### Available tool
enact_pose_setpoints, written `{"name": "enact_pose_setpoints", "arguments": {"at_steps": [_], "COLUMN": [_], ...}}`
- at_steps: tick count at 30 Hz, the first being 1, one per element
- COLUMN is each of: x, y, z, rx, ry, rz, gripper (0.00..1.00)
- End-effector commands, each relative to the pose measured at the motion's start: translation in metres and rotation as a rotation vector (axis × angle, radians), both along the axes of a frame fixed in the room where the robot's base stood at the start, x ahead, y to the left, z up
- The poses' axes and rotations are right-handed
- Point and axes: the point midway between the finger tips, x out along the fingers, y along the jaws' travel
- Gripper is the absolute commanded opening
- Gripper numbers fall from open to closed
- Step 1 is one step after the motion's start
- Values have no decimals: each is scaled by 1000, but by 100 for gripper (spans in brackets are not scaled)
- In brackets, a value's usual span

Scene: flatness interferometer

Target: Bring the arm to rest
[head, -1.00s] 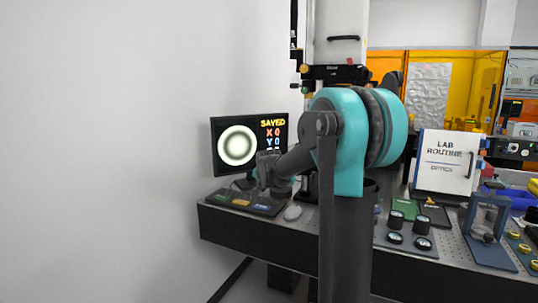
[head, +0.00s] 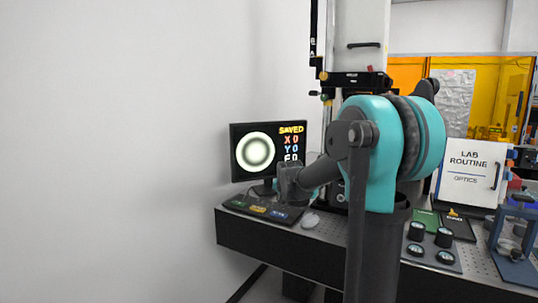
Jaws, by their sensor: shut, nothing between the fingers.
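My teal and dark grey arm stands in the middle of the head view, in front of the bench. Its far end, with my gripper (head: 291,186), reaches left over the bench, near the button panel and in front of the monitor. The gripper is small and dark here; its fingers are hard to make out. It is shut, and nothing shows in it. The monitor (head: 234,172) shows pale and dark rings and the word SAVED, with X 0 and Y 0 below. A last line is partly hidden.
The button panel (head: 240,205) and a pale mouse (head: 310,220) lie at the bench's left end. Right of my arm are a tray with dark round pieces (head: 445,238), a LAB ROUTINE board (head: 468,170) and a blue frame (head: 517,245). A white wall fills the left.

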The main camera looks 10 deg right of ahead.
Motion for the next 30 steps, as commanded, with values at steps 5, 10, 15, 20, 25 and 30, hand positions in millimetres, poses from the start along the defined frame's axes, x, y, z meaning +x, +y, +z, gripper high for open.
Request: {"name": "enact_pose_setpoints", "arguments": {"at_steps": [5,10,15,20,25,30], "x": [-98,-205,-302,-360,-381,-381], "y": [-17,-28,-33,-35,-35,-35], "z": [-43,-94,-143,-173,-184,-184], "rx": [-125,-242,-326,-371,-387,-387], "ry": [104,215,309,362,381,381], "rz": [130,300,466,576,621,621], "gripper": [0,0,0,0,0,0]}}
